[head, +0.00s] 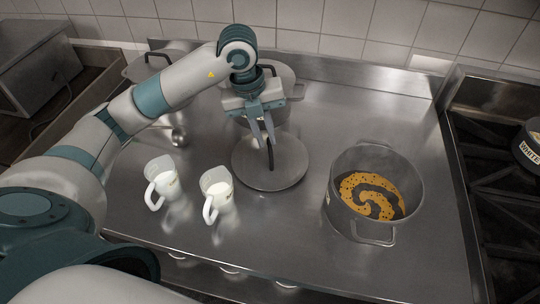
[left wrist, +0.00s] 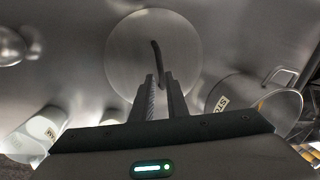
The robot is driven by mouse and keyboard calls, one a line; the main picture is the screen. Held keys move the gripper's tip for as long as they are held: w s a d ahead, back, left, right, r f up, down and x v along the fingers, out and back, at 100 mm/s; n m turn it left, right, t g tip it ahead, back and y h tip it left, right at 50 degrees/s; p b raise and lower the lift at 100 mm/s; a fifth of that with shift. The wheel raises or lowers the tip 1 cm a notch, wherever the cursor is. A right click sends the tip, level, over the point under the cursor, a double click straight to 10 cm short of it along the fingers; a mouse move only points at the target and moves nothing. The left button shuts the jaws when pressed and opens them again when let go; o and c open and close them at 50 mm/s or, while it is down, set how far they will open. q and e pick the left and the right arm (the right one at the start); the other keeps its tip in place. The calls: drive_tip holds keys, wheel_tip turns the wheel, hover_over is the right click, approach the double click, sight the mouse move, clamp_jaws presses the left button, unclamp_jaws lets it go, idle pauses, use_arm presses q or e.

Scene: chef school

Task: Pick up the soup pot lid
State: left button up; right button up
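The soup pot lid (head: 261,181) is a round grey metal disc lying flat on the steel counter, with a dark arched handle (head: 291,150). In the left wrist view the lid (left wrist: 125,55) is at the top centre, its handle (left wrist: 155,55) running down toward my fingers. My left gripper (head: 262,138) points down over the lid. Its two fingers are apart, and the near end of the handle shows between their tips, with small gaps visible. The soup pot (head: 341,212), a grey pot with orange-spotted dark soup, stands open to the right. My right gripper is not seen.
Two white mugs (head: 163,180) (head: 218,190) stand left of the lid, close to my left arm. Covered pots (head: 283,76) (head: 140,70) stand behind it near the tiled wall. A dark stove (head: 490,170) is at the right. The counter right of the soup pot is clear.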

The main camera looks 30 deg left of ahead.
sight(270, 146)
use_arm(q)
drive_tip(key=shift+f, duration=0.2)
drive_tip(key=shift+w+d+f+p, duration=0.1)
drive_tip(key=shift+w+f+p, duration=0.05)
drive_tip(key=shift+f+p, duration=0.3)
drive_tip(key=f, duration=0.1)
drive_tip(key=f+p, duration=0.1)
drive_tip(key=f, duration=0.1)
drive_tip(key=shift+w+d, duration=0.2)
drive_tip(key=shift+w, duration=0.1)
drive_tip(key=shift+d+f+p, duration=0.1)
drive_tip(key=shift+f+p, duration=0.2)
drive_tip(key=shift+f, duration=0.3)
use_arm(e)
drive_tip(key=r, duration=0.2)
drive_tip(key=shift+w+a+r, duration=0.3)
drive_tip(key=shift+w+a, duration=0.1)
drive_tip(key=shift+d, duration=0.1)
use_arm(q)
drive_tip(key=shift+w, duration=0.1)
clamp_jaws()
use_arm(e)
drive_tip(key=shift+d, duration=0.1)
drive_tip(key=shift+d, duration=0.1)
use_arm(q)
drive_tip(key=shift+r, duration=0.1)
